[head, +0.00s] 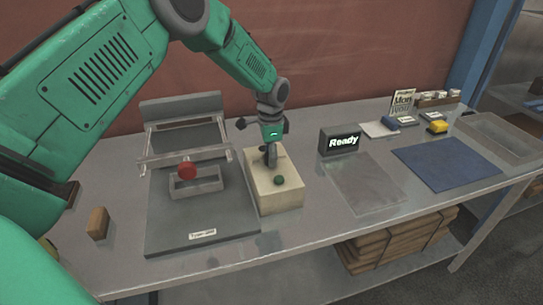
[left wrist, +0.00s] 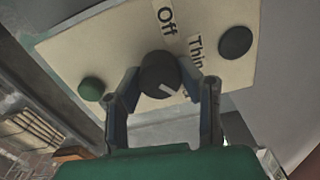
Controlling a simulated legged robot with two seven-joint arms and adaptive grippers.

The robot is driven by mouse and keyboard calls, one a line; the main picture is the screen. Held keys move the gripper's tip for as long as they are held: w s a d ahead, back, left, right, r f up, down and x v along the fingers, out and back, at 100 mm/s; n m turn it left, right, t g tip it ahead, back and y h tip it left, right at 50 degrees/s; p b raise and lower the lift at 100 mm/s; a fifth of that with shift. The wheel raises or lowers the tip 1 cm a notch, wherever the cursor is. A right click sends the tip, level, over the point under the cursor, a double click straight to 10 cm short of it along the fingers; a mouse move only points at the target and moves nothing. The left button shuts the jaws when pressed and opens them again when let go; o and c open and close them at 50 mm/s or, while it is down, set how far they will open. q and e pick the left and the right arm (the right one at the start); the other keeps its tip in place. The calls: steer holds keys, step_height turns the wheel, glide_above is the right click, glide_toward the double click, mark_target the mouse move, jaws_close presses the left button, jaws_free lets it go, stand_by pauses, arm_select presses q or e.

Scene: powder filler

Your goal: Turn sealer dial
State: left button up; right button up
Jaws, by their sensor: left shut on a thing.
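The sealer dial (left wrist: 160,75) is a dark round knob with a white pointer line. It sits on a cream control box (left wrist: 100,48) marked "Off" and "Thin". In the left wrist view the pointer slants toward the lower right, on the side of "Thin". My left gripper (left wrist: 163,80) has a finger on each side of the dial and is shut on it. In the head view my left gripper (head: 271,160) reaches down onto the box (head: 277,205) and hides most of the dial. My right gripper is not in view.
A green button (head: 279,180) and a dark round knob (left wrist: 235,42) are also on the box. The grey sealer (head: 200,225) with a red ball-shaped knob (head: 187,170) stands left of it. A "Ready" display (head: 340,141) and a blue mat (head: 445,167) lie right.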

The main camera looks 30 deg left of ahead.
arm_select(q)
steer(key=shift+f+m, duration=0.1)
steer(key=shift+m, duration=0.6)
steer(key=o, duration=0.9)
steer(key=shift+o, duration=1.2)
steer(key=shift+w+a+f, duration=0.1)
step_height(320, 180, up, 12)
steer(key=shift+w, duration=0.15)
steer(key=shift+f, duration=0.1)
